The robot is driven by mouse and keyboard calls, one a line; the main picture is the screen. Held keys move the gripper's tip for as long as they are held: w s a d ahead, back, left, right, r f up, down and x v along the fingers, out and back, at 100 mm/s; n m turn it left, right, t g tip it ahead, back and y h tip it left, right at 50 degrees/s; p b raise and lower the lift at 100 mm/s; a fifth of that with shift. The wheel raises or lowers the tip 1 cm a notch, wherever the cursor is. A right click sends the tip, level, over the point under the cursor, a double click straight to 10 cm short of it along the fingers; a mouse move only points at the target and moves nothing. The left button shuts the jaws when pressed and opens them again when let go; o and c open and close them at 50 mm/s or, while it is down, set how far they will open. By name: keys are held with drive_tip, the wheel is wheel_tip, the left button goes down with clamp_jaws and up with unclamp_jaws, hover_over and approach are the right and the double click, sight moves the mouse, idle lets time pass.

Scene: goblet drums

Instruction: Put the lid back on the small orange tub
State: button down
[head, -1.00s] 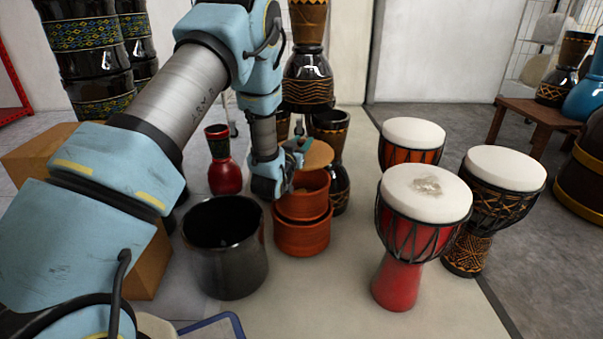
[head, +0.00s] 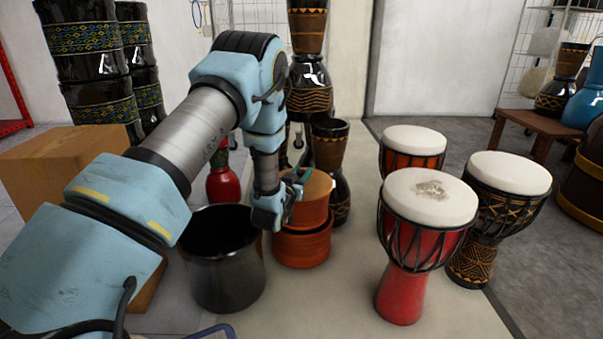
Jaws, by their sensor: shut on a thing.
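The small orange tub (head: 309,217) is the upper of two orange round tubs, standing on or in the wider lower one. Its lid (head: 318,183), a flat brown disc, lies level over its mouth. No gap shows between them, but I cannot tell whether it is fully seated. My gripper (head: 294,186) is at the lid's left edge, shut on the lid. The arm and gripper hide that edge and part of the tub's left side.
A dark open pot (head: 226,275) stands close left of the tubs. A red vase (head: 223,185) and a dark goblet drum (head: 338,188) stand behind. White-topped drums (head: 428,198) stand to the right. Pale floor between tubs and drums is clear.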

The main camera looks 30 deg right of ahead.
drive_tip(key=shift+f, duration=0.2)
drive_tip(key=c, duration=0.5)
unclamp_jaws()
drive_tip(key=shift+c, duration=0.2)
drive_tip(key=shift+r, duration=0.15)
drive_tip(key=shift+s+a+r+p, duration=0.3)
drive_tip(key=shift+r+p, duration=0.2)
drive_tip(key=shift+p, duration=0.1)
drive_tip(key=p+v, duration=0.4)
drive_tip(key=v, duration=0.7)
drive_tip(key=shift+f, duration=0.15)
